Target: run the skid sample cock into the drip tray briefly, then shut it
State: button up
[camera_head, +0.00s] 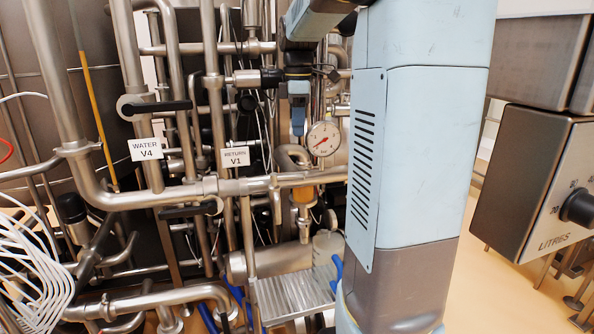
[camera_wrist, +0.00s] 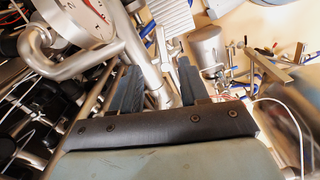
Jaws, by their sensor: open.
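My gripper (camera_head: 298,128) points down beside the round pressure gauge (camera_head: 323,139), in front of the pipework. In the wrist view its two dark fingers (camera_wrist: 157,84) are apart, and a steel pipe shows between and beyond them. I see nothing held. The drip tray (camera_head: 288,300), a ribbed light metal tray, lies low below the gripper; ribbed metal also shows at the top of the wrist view (camera_wrist: 172,16). A pipe fitting with an amber section (camera_head: 303,194) hangs above the tray. I cannot tell for certain which part is the sample cock or how its handle stands.
Black-handled valves labelled WATER V4 (camera_head: 145,150) and RETURN V1 (camera_head: 235,157) stand at left. A pale container (camera_head: 328,247) stands by the tray, near blue handles. White cables (camera_head: 35,265) bunch at lower left. A LITRES dial box (camera_head: 540,185) is at right. Pipes crowd the gripper.

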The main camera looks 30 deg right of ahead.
aim_at(298, 174)
notch_tip(298, 174, down, 13)
jog(key=shift+f, duration=0.1)
dwell(0.4)
grip_shut()
dwell(0.4)
